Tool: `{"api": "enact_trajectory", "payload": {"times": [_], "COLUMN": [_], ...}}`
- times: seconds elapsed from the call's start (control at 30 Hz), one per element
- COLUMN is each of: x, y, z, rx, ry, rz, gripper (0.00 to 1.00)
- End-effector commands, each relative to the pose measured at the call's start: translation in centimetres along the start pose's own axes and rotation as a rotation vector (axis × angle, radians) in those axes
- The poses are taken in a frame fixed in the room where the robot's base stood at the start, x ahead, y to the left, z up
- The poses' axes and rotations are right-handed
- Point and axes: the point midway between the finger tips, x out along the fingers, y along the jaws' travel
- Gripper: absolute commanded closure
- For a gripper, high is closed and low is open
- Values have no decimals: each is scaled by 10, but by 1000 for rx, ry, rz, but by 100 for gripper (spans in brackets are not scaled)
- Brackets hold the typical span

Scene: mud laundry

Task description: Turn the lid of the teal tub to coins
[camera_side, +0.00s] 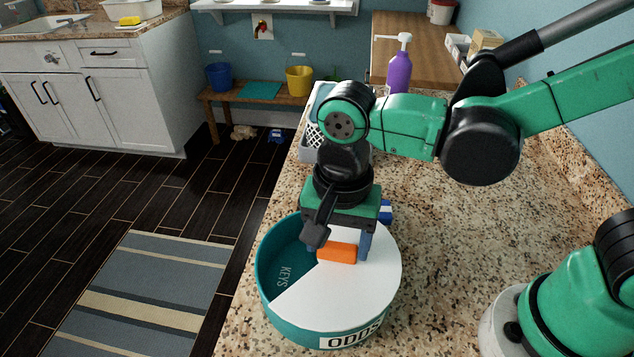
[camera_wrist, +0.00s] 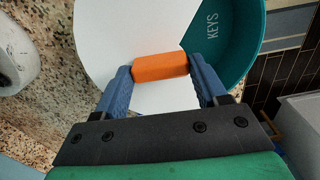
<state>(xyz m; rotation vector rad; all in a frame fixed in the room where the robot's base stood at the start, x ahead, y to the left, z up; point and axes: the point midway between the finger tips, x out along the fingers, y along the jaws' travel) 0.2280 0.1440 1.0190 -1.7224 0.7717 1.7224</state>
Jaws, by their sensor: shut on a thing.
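The teal tub (camera_side: 270,304) stands on the speckled counter, with a white lid (camera_side: 335,296) on top. The lid has a wedge opening at its left that shows the teal inside marked KEYS; the same opening is at upper right in the wrist view (camera_wrist: 236,50). A label reading ODDS is on the tub's front. An orange handle (camera_side: 337,253) sits on the lid. My gripper (camera_side: 338,252) is over the tub and shut on the orange handle, one blue finger at each end in the wrist view (camera_wrist: 160,77). No coins label shows.
A purple pump bottle (camera_side: 398,72) and a pale basket (camera_side: 314,130) stand behind my arm on the counter. A small blue object (camera_side: 386,210) is just behind the tub. The counter to the right of the tub is clear up to my base.

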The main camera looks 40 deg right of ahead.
Motion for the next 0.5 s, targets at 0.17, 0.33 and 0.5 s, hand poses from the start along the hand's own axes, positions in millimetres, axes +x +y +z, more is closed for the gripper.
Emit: {"api": "enact_trajectory", "payload": {"times": [0.17,0.33,0.5], "x": [0,0,0], "y": [0,-1,-2], "z": [2,4,6], "rx": [164,325,487], "ry": [-1,-1,-1], "rz": [0,0,0], "gripper": [100,100,100]}}
